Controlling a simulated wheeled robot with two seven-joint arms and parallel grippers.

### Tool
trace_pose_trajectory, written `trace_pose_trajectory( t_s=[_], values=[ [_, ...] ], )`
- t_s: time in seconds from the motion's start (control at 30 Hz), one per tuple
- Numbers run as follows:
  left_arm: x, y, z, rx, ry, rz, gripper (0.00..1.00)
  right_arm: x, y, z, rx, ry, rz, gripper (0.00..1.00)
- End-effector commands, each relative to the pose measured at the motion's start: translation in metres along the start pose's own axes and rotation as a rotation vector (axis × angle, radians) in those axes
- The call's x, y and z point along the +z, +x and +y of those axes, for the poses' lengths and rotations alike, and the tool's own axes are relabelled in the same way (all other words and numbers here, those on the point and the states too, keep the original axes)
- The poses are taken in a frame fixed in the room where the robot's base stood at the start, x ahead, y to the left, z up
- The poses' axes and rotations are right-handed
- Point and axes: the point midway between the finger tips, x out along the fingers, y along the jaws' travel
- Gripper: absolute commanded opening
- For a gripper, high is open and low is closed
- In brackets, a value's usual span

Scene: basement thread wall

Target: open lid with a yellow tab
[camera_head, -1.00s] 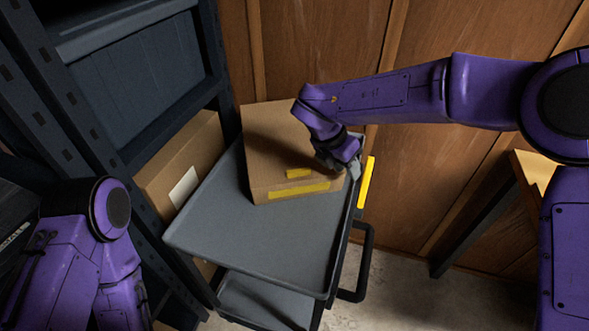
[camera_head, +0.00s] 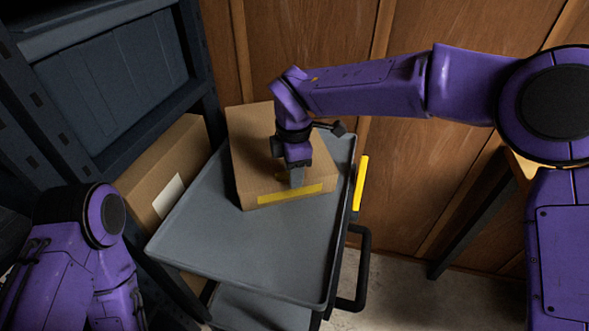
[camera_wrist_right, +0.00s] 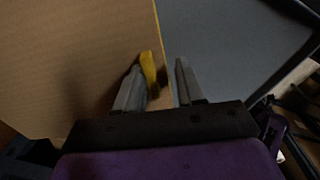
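A closed cardboard box (camera_head: 250,140) sits on the grey cart's top tray (camera_head: 240,245). A yellow strip (camera_head: 290,194) runs along its front face. The yellow tab (camera_head: 281,176) on the lid's front edge is mostly hidden behind my right gripper (camera_head: 297,181), which points down at it. In the right wrist view the gripper (camera_wrist_right: 158,80) is open, one finger over the lid and the other past its edge. The yellow tab (camera_wrist_right: 148,68) shows beside the left finger, between the two; I cannot tell whether they touch. My left gripper is out of view.
Another cardboard box (camera_head: 180,160) with a white label stands at the left by the dark shelf rack (camera_head: 115,70). The cart has a black handle (camera_head: 362,270) and a yellow bar (camera_head: 361,184) on its right. The tray's front is clear.

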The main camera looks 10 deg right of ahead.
Motion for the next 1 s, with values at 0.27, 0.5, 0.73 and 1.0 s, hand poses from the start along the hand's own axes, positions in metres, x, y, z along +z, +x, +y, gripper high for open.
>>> trace_pose_trajectory(
  t_s=[0.27, 0.5, 0.73, 1.0],
  values=[
    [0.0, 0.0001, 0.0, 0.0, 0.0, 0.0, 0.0, 0.0007, -0.0002, -0.0003, 0.0, 0.001, 0.0, 0.0],
    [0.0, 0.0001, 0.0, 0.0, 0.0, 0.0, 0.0, 0.001, -0.0003, -0.0004, 0.0, 0.001, -0.001, 0.0],
    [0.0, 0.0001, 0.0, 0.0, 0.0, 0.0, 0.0, 0.0011, -0.0003, -0.0004, -0.001, 0.001, -0.001, 0.0],
    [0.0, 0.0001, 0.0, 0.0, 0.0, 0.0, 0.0, 0.0011, -0.0003, -0.0004, -0.001, 0.001, -0.001, 0.0]
  ],
)
